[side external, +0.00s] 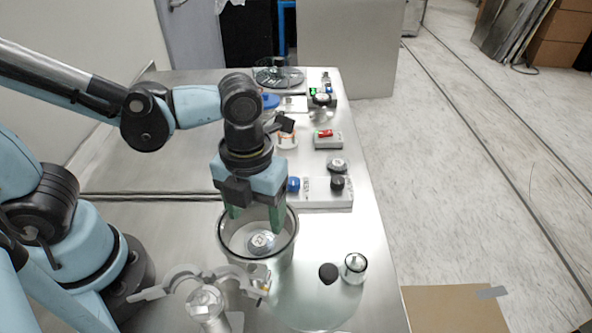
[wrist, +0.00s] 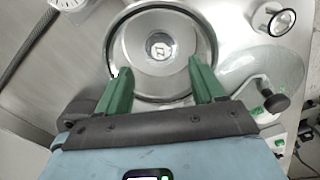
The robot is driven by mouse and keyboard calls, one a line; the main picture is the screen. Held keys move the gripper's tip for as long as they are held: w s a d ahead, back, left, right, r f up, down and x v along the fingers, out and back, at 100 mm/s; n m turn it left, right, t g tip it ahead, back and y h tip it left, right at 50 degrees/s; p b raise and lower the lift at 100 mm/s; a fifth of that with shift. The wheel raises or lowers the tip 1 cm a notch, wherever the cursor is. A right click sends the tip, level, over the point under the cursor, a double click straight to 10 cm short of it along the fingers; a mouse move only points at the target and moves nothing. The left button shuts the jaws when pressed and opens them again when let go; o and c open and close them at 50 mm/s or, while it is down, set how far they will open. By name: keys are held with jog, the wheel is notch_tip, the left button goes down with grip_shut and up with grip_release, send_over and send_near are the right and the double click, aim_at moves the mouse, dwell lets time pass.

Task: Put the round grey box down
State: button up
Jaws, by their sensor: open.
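The round grey box (side external: 261,243) has a pale square mark on top. It rests on the floor of a round open vessel (side external: 289,254) with a dark rim. In the wrist view the box (wrist: 161,46) sits near the middle of the vessel (wrist: 126,70). My gripper (side external: 255,222) has two green fingers, spread apart, pointing down at the vessel's mouth. In the wrist view the gripper (wrist: 161,68) shows a gap between its fingertips, and nothing is held there. The box lies between and beyond the tips, apart from them.
A clamp stand (side external: 206,298) stands close in front of the vessel. A white block (side external: 326,194) with knobs lies behind. The table's right edge is near.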

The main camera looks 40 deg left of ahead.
aim_at(260, 240)
notch_tip(260, 240, up, 6)
jog(key=f, duration=0.1)
jog(key=w+a+n+t, duration=0.2)
jog(key=a+n, duration=0.2)
jog(key=n, duration=0.6)
jog(key=w+a+r+n+t, duration=0.1)
jog(key=a+n, duration=0.3)
jog(key=n, duration=0.7)
jog(key=w+a+n+t, duration=0.2)
jog(key=a+n+t, duration=0.2)
jog(key=n, duration=0.6)
jog(key=shift+w+a+r, duration=0.15)
jog(key=shift+w+a, duration=0.2)
